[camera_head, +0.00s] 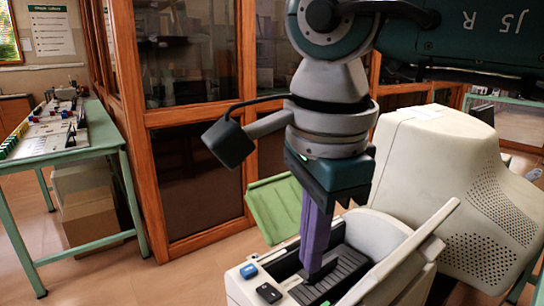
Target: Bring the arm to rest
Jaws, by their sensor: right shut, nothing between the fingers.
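My right arm comes in from the upper right, its upper link marked J5 R. My right gripper (314,262) points straight down with its purple fingers shut and nothing between them. The fingertips are over the dark ribbed part of an open beige machine (413,262) at the bottom centre. I cannot tell whether they touch it. My left gripper is not in view.
A blue block (249,271) and a black block (268,293) sit on the machine's left edge. A beige monitor casing (455,185) stands close on the right. A green panel (277,207) is behind the gripper. Wood-framed glass cabinets (190,120) stand behind; a green table (103,135) with parts is at left.

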